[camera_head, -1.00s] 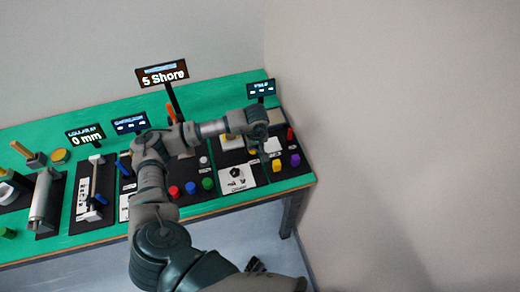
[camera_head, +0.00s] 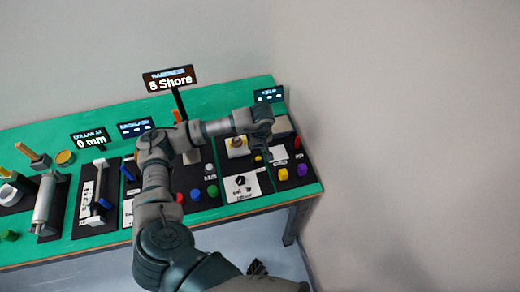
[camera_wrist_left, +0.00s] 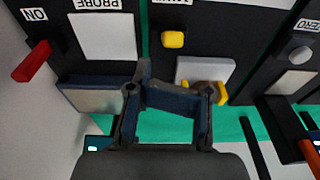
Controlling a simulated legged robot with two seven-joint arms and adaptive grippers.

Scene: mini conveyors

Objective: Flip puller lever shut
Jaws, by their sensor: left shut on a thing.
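My left gripper (camera_head: 268,152) hangs over the right end of the bench, partly hidden behind its own wrist. I cannot tell which part is the puller lever. My right gripper does not show.
The green bench (camera_head: 220,92) carries several black panels with knobs and buttons. A tall "5 Shore" sign (camera_head: 169,78) stands behind my arm. A small display (camera_head: 268,95) stands at the back right. The wall is close on the right.

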